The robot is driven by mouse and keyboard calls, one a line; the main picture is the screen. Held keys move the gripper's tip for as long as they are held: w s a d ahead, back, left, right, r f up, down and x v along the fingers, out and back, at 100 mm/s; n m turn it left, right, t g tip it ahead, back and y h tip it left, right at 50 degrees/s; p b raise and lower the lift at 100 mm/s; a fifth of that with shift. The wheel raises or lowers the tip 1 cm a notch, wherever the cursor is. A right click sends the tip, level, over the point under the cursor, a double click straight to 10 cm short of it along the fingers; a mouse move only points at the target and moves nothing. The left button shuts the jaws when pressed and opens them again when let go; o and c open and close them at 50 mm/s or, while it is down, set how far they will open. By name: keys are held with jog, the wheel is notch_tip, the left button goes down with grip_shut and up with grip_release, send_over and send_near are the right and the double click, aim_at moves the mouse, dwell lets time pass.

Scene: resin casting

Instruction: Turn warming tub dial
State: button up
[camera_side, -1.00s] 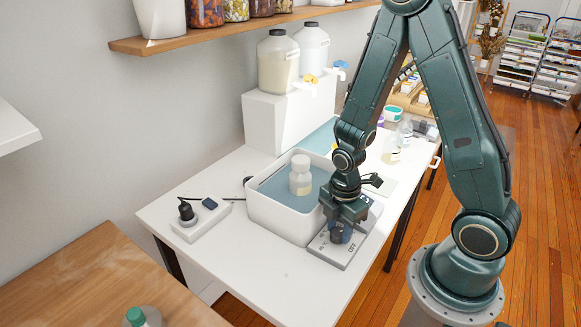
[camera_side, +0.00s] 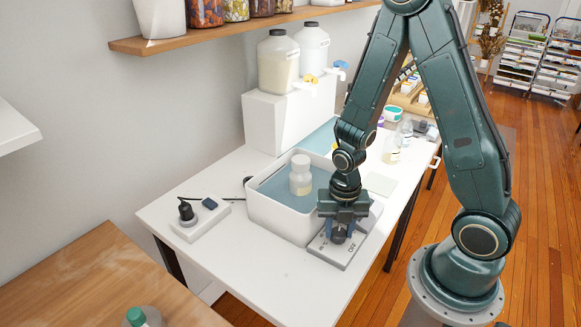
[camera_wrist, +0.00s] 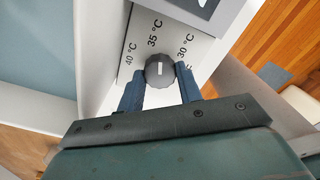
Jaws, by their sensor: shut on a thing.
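The dial (camera_wrist: 159,70) is a round dark grey knob with a white pointer line. It sits on a light panel printed 40, 35 and 30 °C. In the wrist view the pointer is close to the 35 °C mark. My gripper (camera_side: 338,233) is over the panel beside the tub, pointing down. In the wrist view my gripper (camera_wrist: 160,78) has its two blue fingers on either side of the knob, shut on it. The warming tub (camera_side: 270,220) is white and holds bluish water and a white bottle (camera_side: 300,176). The OFF mark is partly covered in the wrist view.
A power strip (camera_side: 202,220) with a black plug lies left of the tub. Two large jugs (camera_side: 278,62) stand on a white block behind it. A shelf (camera_side: 150,44) with jars hangs above. The table's front left is clear.

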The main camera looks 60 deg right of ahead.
aim_at(339, 232)
jog(key=shift+n, duration=0.8)
jog(key=o, duration=1)
jog(key=shift+r, duration=0.2)
notch_tip(339, 232, up, 14)
jog(key=shift+f, duration=0.25)
dwell(0.6)
